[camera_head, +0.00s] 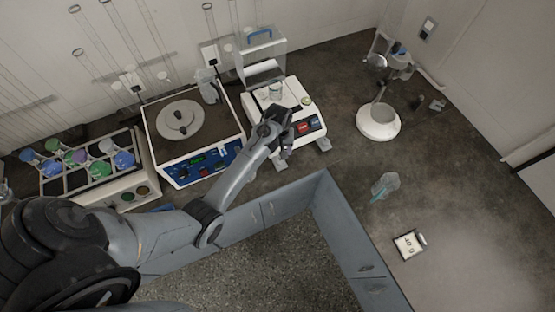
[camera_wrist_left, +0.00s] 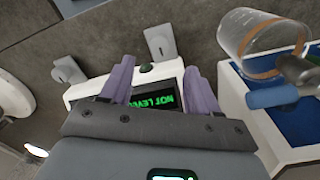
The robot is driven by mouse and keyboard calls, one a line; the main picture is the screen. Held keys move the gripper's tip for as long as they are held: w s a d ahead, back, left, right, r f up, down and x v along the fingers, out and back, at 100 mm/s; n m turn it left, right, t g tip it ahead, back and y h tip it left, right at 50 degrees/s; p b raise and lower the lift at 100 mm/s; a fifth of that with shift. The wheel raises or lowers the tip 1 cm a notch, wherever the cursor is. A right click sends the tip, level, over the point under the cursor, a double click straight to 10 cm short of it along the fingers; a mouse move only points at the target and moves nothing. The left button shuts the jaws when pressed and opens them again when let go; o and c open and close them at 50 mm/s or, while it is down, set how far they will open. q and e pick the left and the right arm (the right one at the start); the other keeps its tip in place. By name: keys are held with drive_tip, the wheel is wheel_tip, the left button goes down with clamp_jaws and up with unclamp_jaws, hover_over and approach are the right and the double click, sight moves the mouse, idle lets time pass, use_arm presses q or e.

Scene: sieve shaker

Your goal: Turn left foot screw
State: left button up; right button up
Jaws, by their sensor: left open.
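A white balance-like device (camera_head: 301,108) with red and blue buttons stands at the centre back in the head view. In the wrist view its dark screen (camera_wrist_left: 153,103) shows green text reading NOT LEVEL, seen turned round. Two grey foot pads stick out from it: the left one (camera_wrist_left: 161,41) and the right one (camera_wrist_left: 69,71). The right pad (camera_head: 323,144) also shows in the head view. My left gripper (camera_wrist_left: 160,86) is open, its purple fingers apart on either side of the screen in the picture. I see no contact with the left foot, and its screw is not clearly visible.
Left of the device is a blue-fronted shaker (camera_head: 203,165); farther left is a rack of flasks (camera_head: 75,183). A white-based stand (camera_head: 378,122) is to the right. A clear beaker (camera_wrist_left: 262,38) is close in the wrist view.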

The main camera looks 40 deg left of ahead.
sight(280, 161)
use_arm(q)
wheel_tip(280, 161, down, 8)
drive_tip(key=shift+d+r+b, duration=0.1)
drive_tip(key=shift+r+b, duration=0.1)
drive_tip(key=shift+b, duration=0.15)
drive_tip(key=shift+f, duration=0.45)
drive_tip(key=shift+c, duration=0.2)
drive_tip(key=c, duration=1)
